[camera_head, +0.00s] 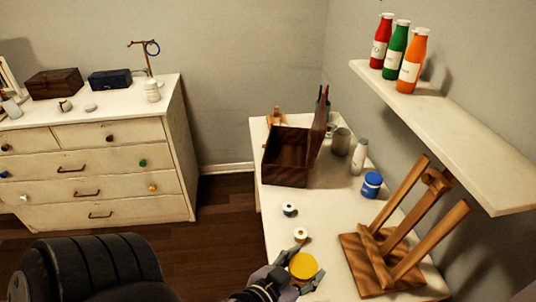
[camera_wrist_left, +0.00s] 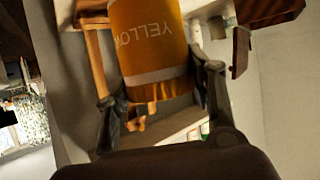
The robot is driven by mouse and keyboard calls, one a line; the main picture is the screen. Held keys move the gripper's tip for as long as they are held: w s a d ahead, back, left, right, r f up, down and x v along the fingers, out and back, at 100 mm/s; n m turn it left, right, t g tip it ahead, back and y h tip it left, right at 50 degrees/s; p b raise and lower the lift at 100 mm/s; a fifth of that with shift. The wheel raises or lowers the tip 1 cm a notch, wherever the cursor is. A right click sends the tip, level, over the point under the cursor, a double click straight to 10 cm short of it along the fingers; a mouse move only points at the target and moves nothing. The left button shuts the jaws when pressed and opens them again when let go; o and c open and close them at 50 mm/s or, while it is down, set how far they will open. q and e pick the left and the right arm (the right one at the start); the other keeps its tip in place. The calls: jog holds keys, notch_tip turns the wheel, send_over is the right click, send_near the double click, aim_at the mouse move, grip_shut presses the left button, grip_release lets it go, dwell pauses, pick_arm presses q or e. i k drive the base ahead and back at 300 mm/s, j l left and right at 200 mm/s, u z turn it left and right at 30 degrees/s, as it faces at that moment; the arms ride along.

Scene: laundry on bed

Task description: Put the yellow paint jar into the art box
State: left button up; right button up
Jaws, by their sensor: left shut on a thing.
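The yellow paint jar (camera_head: 303,265) is between the fingers of my left gripper (camera_head: 297,277), near the front left of the white table in the head view. In the left wrist view the jar (camera_wrist_left: 150,42), lettered "YELLOW", sits between the two fingers of the gripper (camera_wrist_left: 162,92). The gripper is shut on it. The dark wooden art box (camera_head: 286,163) stands open farther back on the table, its lid raised on the right side. The gripper and jar are apart from the box. The right gripper does not show.
A blue jar (camera_head: 371,185), a pale bottle (camera_head: 358,157) and a grey cup (camera_head: 341,141) stand right of the box. A wooden easel (camera_head: 390,240) occupies the right front. A shelf (camera_head: 440,130) overhangs the right.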

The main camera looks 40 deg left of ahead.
aim_at(296, 154)
jog(key=j+z, duration=0.1)
jog(key=j, duration=0.35)
jog(key=k+j+z, duration=0.1)
jog(key=j, duration=0.35)
jog(key=j+z, duration=0.1)
jog(key=j, duration=0.35)
jog(key=k+j, duration=0.1)
jog(key=j, duration=0.3)
jog(key=k+j+z, duration=0.15)
jog(key=j, duration=0.3)
jog(key=j+z, duration=0.1)
jog(key=j, duration=0.35)
jog(key=i+j, duration=0.3)
jog(key=i+j+z, duration=0.1)
jog(key=i+j, duration=0.15)
jog(key=j, duration=0.25)
jog(key=i+l, duration=0.1)
